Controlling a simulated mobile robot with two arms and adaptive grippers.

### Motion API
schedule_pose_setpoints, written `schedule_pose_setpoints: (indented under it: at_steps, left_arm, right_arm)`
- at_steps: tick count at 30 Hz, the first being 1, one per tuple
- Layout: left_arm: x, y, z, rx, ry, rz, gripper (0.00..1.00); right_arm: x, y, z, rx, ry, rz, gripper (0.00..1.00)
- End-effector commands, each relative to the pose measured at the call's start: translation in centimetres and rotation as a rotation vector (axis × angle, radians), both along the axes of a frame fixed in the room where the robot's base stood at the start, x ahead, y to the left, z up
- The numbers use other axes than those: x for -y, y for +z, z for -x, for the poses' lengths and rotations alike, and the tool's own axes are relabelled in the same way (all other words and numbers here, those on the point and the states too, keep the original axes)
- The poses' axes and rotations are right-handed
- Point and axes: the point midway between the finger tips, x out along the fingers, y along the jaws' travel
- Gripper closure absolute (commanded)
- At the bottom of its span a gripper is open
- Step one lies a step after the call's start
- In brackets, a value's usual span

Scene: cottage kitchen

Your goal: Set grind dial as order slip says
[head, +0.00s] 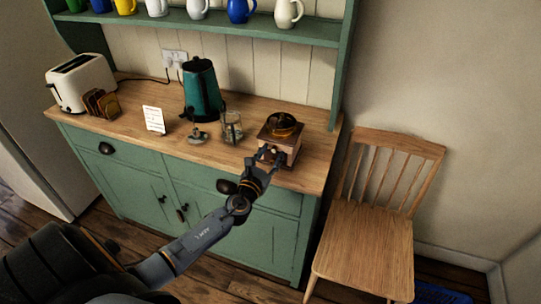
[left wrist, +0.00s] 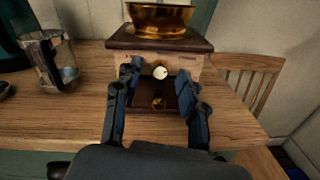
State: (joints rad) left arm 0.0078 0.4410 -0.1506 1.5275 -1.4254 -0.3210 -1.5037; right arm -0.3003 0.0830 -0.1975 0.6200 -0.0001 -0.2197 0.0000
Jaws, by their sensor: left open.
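The coffee grinder (head: 294,146) stands on the wooden counter near its right front edge. It has a dark top and a brass bowl, which also shows in the left wrist view (left wrist: 160,20). On its front are a small pale round knob (left wrist: 160,72), which looks like the grind dial, and a brass knob (left wrist: 158,103) lower down. My left gripper (head: 266,157) is open at the grinder's front, its fingers on either side of the pale knob; I cannot tell whether they touch it. The order slip (head: 153,119) stands upright on the counter; its writing is too small to read.
A glass jar (head: 232,127), a small metal item (head: 197,135) and a teal kettle (head: 201,92) stand left of the grinder. A toaster (head: 82,82) and toast rack (head: 101,104) are at the far left. A wooden chair (head: 368,235) stands right of the cabinet.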

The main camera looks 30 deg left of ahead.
Motion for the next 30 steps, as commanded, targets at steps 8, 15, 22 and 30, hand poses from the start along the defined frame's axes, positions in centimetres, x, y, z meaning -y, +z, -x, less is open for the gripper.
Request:
schedule_pose_setpoints:
  at_steps: [8,15,22,30]
  left_arm:
    - [0.0,0.0,0.0,0.0,0.0,0.0,0.87]
    - [0.0,0.0,0.1,0.0,0.0,0.001,1.0]
    - [0.0,-0.2,0.1,0.01,0.0,0.04,1.0]
    - [0.0,-0.4,0.1,0.049,0.0,0.204,1.0]
  right_arm:
    - [-0.2,0.0,0.0,0.001,0.002,-0.002,0.6]
    - [-0.5,0.0,-0.1,0.001,0.002,-0.006,0.6]
    - [-0.6,-0.4,-0.1,0.0,0.002,-0.007,0.6]
    - [-0.6,-1.8,-0.1,0.0,0.002,-0.007,0.6]
